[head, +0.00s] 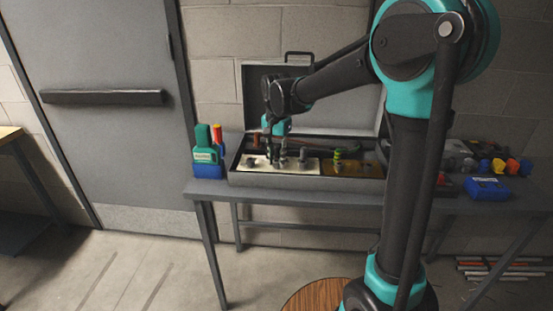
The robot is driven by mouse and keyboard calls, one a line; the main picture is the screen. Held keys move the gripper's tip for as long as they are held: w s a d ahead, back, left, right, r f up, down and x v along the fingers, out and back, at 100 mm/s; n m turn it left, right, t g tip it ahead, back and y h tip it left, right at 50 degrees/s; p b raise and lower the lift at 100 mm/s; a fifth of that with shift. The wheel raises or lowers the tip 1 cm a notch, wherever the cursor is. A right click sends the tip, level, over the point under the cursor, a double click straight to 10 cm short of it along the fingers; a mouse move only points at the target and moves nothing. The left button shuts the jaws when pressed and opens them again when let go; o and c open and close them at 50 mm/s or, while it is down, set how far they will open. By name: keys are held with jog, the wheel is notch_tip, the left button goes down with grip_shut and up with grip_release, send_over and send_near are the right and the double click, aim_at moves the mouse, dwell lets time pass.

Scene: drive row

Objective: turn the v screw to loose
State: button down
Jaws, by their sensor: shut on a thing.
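An open grey case (310,184) stands on the table against the wall. A pale plate (310,172) lies in its left part and carries several small dark upright parts. One of them (303,156) stands clear, right of my gripper. My gripper (271,160) points down at the left half of the plate. It is shut on one of the small upright parts, mostly hidden by the fingers. I cannot tell which part is the v screw, nor read any marking. A brownish-yellow plate (355,170) with a yellow-green part (337,158) lies to the right.
A green and blue item (205,155) stands left of the case. A blue box (487,189) and several coloured pieces lie at the table's right. The raised lid (345,105) stands behind the case. My arm hides part of the table. Rods lie on the floor at right.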

jog(key=shift+n, duration=0.4)
jog(key=n, duration=1.1)
jog(key=shift+n, duration=2)
jog(key=c, duration=1.3)
grip_release()
jog(key=shift+o, duration=0.2)
